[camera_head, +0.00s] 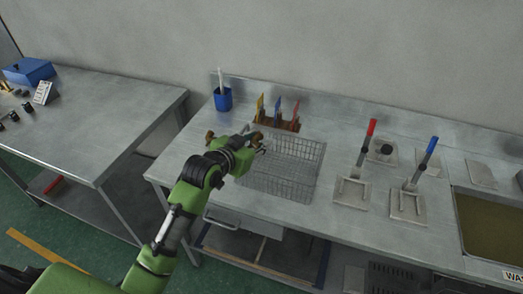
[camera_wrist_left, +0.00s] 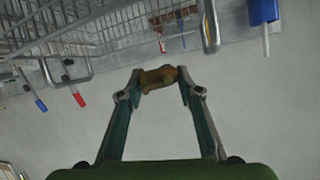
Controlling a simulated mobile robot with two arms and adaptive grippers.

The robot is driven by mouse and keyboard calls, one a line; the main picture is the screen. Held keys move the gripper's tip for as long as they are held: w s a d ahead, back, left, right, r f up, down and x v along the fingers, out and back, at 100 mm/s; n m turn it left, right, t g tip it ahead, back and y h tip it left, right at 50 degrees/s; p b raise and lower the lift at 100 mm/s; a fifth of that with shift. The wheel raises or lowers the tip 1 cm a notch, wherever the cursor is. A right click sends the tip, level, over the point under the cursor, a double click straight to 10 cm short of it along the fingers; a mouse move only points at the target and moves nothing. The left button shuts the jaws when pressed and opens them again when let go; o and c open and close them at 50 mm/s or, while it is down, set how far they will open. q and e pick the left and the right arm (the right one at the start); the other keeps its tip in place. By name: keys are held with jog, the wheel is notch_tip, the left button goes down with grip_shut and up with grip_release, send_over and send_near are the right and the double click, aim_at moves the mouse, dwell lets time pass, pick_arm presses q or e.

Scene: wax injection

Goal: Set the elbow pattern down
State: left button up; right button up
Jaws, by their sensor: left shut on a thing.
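My left gripper (camera_head: 260,145) is shut on a small brown elbow pattern (camera_wrist_left: 158,77), pinched between the two fingertips in the left wrist view. In the head view the gripper is over the steel bench, at the left back corner of the wire basket (camera_head: 307,151). A brown piece (camera_head: 257,137) shows at the fingertips there, partly hidden. Whether the pattern touches anything below cannot be told. Another small brown piece (camera_head: 210,137) shows just left of my wrist; what it is is unclear. My right gripper is not in view.
A blue cup (camera_head: 223,101) and a brown rack (camera_head: 283,125) with coloured tools stand behind. Bench space left of my arm is bare.

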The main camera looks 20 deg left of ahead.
aim_at(259, 144)
pick_arm(q)
jog(key=w+f, duration=0.1)
jog(key=f, duration=0.1)
jog(key=w+f+p, duration=0.1)
jog(key=w+f, duration=0.1)
jog(key=f, duration=0.1)
jog(key=w+f, duration=0.1)
jog(key=f, duration=0.2)
jog(key=shift+w+a+f+p, duration=0.15)
jog(key=shift+a+f+p, duration=0.05)
jog(key=shift+p, duration=0.1)
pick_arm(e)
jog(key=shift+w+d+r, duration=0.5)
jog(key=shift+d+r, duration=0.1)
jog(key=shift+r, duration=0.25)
pick_arm(q)
jog(key=shift+f, duration=0.1)
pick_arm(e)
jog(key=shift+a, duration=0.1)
pick_arm(q)
jog(key=shift+f, duration=0.1)
jog(key=shift+f+b, duration=0.45)
jog(key=shift+f, duration=0.05)
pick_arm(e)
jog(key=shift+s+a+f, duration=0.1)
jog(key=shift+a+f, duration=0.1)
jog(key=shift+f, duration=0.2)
